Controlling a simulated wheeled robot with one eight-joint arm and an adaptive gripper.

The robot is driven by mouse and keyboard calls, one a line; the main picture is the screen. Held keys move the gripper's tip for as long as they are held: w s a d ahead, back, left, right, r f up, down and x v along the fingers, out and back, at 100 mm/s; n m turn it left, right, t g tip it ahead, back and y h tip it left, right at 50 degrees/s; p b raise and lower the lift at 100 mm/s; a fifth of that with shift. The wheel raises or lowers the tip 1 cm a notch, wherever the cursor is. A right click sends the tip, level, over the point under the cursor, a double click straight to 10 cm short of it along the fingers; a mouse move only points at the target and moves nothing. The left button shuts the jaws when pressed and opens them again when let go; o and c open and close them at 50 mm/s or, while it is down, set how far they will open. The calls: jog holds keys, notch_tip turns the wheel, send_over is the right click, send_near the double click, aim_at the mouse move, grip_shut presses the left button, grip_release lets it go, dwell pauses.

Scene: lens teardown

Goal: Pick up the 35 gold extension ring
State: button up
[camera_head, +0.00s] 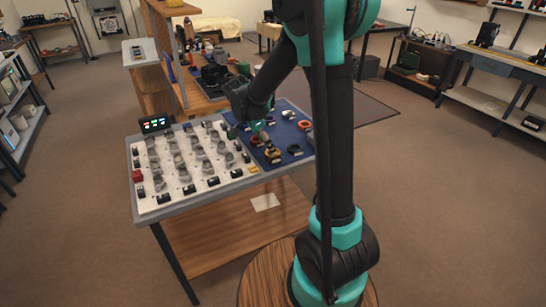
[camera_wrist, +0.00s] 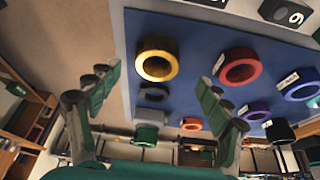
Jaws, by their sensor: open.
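The gold extension ring (camera_wrist: 140,66) lies on a blue mat (camera_wrist: 199,32), in the upper middle of the wrist view. It has a gold rim and a darker outer wall. My gripper (camera_wrist: 155,83) is open, with one green-tipped finger on each side of the picture. The ring shows between and beyond the fingertips, and nothing is held. In the head view my gripper (camera_head: 259,126) is over the blue mat (camera_head: 288,118) at the right end of the table. A yellowish ring shows just below it there; its label is too small to read.
A red ring (camera_wrist: 223,70), a purple ring (camera_wrist: 256,110), a blue ring and a dark ring (camera_wrist: 153,93) lie around the gold one on the mat. A white board (camera_head: 170,195) with rows of grey and black parts fills the table's left side.

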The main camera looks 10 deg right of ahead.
jog(key=shift+s+x, duration=0.15)
jog(key=shift+x, duration=1.1)
jog(key=shift+s+x, duration=0.1)
jog(key=shift+x, duration=1.2)
jog(key=c, duration=1.3)
